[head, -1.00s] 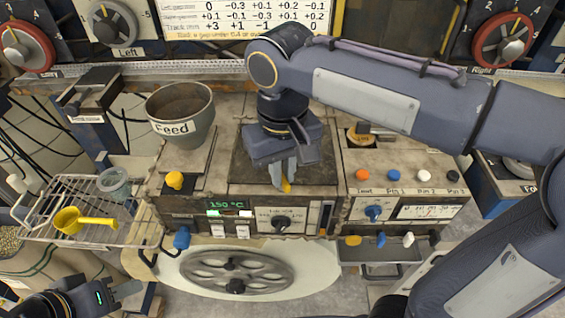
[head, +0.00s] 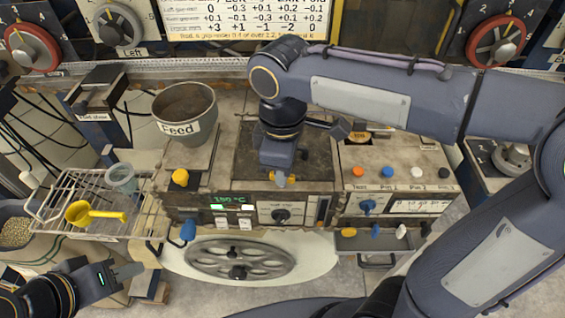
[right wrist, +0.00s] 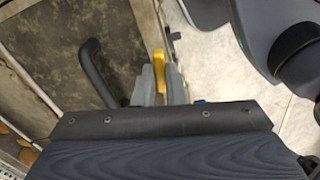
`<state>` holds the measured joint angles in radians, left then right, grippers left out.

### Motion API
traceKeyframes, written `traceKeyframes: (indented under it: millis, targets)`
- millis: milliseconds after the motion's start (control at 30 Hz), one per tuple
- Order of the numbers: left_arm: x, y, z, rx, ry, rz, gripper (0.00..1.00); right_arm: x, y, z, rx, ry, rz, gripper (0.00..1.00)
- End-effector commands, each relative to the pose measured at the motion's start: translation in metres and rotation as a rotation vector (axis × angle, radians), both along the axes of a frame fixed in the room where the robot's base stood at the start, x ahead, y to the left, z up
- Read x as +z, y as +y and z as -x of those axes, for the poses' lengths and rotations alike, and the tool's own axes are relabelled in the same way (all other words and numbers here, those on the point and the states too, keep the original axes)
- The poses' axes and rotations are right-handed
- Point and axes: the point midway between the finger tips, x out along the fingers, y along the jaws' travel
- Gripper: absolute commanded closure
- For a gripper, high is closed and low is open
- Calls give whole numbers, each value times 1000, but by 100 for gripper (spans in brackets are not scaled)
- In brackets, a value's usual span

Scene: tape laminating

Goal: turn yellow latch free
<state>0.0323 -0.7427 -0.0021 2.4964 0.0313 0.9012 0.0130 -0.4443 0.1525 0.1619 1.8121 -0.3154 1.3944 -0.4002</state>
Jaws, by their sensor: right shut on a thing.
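The yellow latch (head: 291,180) is at the front edge of the dark plate (head: 245,160) on the machine. My right gripper (head: 281,178) reaches down over it. In the right wrist view the latch (right wrist: 158,66) stands between the two grey fingertips of my right gripper (right wrist: 163,84), which is shut on it. The lower part of the latch is hidden by the fingers. A dark curved handle (right wrist: 98,72) is beside the fingers in that view. My left gripper (head: 130,272) is at the lower left, away from the latch; its finger gap is not clear.
The Feed hopper (head: 184,112) stands left of the plate. A yellow knob (head: 180,177) is below it. A control box (head: 395,170) with coloured buttons is to the right. A wire rack (head: 70,190) holds a yellow scoop (head: 80,214). A handwheel (head: 240,260) is in front.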

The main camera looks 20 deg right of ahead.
Motion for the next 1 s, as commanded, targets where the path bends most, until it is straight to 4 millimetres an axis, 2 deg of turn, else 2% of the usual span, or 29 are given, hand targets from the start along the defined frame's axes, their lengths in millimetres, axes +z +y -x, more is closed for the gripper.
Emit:
traceKeyframes:
  millis: [400, 967, 1000]
  targets:
    - [8, 0, 0, 0, 0, 0, 64, 1, 0, 0, 186, -2, -1, 100]
    - [8, 0, 0, 0, 0, 0, 64, 0, 0, 0, 212, -2, -1, 100]
    - [8, 0, 0, 0, 0, 0, 64, 0, 0, 0, 212, -2, -1, 84]
